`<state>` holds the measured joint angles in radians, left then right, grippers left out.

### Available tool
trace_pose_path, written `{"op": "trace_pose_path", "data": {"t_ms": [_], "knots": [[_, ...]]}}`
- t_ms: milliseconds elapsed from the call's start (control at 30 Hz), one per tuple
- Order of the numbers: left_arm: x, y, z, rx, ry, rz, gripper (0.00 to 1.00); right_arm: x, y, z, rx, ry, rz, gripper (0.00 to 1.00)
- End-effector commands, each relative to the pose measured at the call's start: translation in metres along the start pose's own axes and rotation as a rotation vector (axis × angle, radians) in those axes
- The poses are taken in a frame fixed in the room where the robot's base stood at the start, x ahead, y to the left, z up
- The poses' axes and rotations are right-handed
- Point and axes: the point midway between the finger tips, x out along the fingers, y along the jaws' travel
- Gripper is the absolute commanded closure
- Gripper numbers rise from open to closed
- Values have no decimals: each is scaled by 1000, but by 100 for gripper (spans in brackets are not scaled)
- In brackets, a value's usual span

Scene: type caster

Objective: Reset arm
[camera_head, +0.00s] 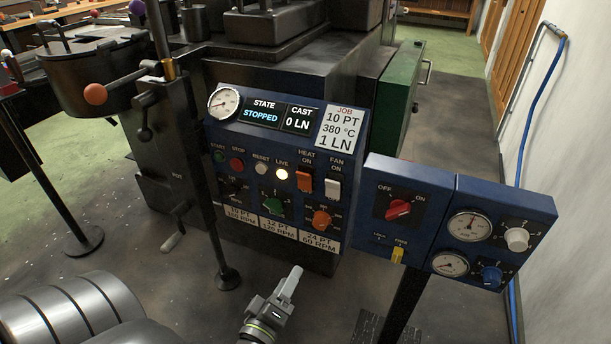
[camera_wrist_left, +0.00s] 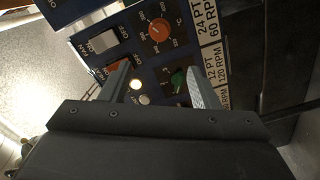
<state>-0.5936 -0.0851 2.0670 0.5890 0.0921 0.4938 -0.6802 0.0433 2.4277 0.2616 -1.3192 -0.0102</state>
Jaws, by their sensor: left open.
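My left gripper (camera_head: 288,280) is at the lower middle of the head view, below and in front of the blue control panel (camera_head: 212,140). In the left wrist view its two fingers (camera_wrist_left: 158,84) are apart, with nothing between them that I can see held. They point at the panel, with the green knob (camera_wrist_left: 178,80) and a lit round lamp (camera_wrist_left: 139,84) showing between them. The distance to the panel is hard to tell. The display (camera_head: 262,112) reads STOPPED and 0 LN. My right gripper is in neither view.
A blue box with a red OFF/ON switch (camera_head: 398,210) and a box with gauges (camera_head: 469,226) stand at the right on a post. A black pot with an orange-ball lever (camera_head: 96,94) is at the upper left. Open floor lies at the right.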

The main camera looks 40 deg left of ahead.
Motion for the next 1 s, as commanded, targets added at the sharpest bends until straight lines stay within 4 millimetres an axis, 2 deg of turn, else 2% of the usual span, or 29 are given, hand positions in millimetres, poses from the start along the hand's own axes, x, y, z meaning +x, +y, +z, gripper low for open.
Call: {"op": "trace_pose_path", "data": {"t_ms": [333,533,733,1000], "knots": [[-1,0,5,36,-44,-14,44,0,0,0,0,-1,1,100],[-12,-6,31,238,-281,-89,44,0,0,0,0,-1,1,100],[-43,-22,52,503,-579,-190,44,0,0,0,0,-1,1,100],[-95,-45,54,779,-911,-315,44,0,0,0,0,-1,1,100]]}}
